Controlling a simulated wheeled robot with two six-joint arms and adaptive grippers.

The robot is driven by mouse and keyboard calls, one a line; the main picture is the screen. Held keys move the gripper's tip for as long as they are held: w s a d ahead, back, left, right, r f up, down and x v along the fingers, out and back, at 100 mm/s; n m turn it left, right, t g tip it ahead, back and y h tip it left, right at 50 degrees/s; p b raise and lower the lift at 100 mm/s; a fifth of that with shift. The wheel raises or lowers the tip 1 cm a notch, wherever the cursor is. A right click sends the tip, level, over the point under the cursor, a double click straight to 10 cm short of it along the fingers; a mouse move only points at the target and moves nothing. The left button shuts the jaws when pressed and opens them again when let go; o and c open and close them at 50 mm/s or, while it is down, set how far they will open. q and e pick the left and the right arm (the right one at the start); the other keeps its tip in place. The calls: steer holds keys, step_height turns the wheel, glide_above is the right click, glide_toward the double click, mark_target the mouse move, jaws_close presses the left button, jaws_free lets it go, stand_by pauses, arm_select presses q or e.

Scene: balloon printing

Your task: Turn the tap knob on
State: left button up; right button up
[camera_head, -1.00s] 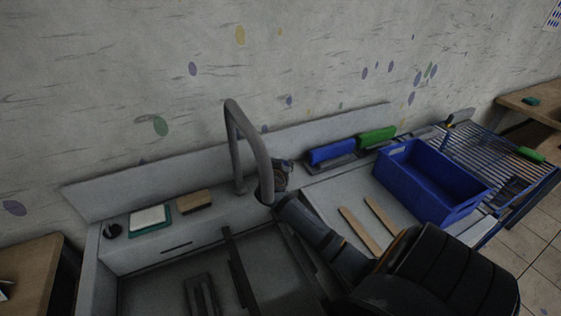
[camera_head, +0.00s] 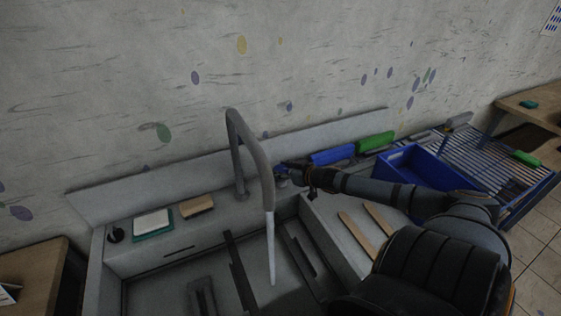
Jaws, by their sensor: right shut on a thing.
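The grey tap (camera_head: 236,150) rises from the back ledge of the sink (camera_head: 150,257) and its spout bends forward over the basin. A pale stream of water (camera_head: 271,250) falls from the spout into the basin. My right gripper (camera_head: 287,172) is just right of the tap, reaching in from the right. It is shut on the tap knob, which is small, dark and mostly hidden by the fingers. My left gripper is not in view.
A sponge-like block (camera_head: 197,206) and a green-and-white pad (camera_head: 152,224) lie on the ledge to the left. A blue crate (camera_head: 408,160) stands behind my right arm.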

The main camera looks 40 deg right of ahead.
steer(key=shift+d+f+n+y+b, duration=0.15)
steer(key=shift+f+n+y+b, duration=0.4)
steer(key=shift+n+y+b, duration=0.5)
arm_select(q)
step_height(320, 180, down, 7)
steer(key=b, duration=0.3)
arm_select(e)
steer(key=shift+r+n+g+y, duration=0.25)
steer(key=shift+n+g+y, duration=0.15)
steer(key=shift+n+y, duration=0.3)
steer(key=shift+r+n+g+y, duration=0.2)
steer(key=shift+n+g+y, duration=0.2)
steer(key=shift+n+y, duration=0.25)
steer(key=o, duration=1.2)
steer(key=shift+c, duration=0.2)
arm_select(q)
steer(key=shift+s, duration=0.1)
arm_select(e)
steer(key=shift+r+y, duration=0.1)
steer(key=shift+y, duration=0.2)
